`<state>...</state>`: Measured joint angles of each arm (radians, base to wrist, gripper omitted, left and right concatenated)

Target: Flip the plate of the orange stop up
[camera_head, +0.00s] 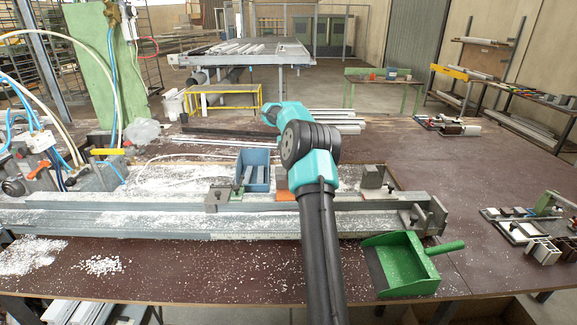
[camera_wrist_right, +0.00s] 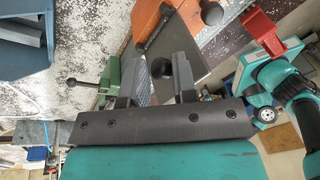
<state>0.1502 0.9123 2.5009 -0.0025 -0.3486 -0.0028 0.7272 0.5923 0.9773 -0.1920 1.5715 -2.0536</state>
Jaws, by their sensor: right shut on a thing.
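The orange stop (camera_head: 286,195) sits on the long grey rail, partly hidden behind my right arm in the head view. In the right wrist view the orange stop (camera_wrist_right: 160,22) is at the top, with a grey plate (camera_wrist_right: 190,62) extending from it toward my gripper. A black ball knob (camera_wrist_right: 162,68) is at the plate's near end. My right gripper (camera_wrist_right: 157,76) has a finger on each side of this knob and is shut on it. The head view hides this gripper, and the plate's tilt is hard to tell. My left gripper is in neither view.
A green stop (camera_head: 217,198) is on the rail to the left, close to my gripper in the wrist view (camera_wrist_right: 128,72). A blue bin (camera_head: 259,160) stands behind the rail. A green dustpan (camera_head: 405,262) lies in front. White chips cover parts of the bench.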

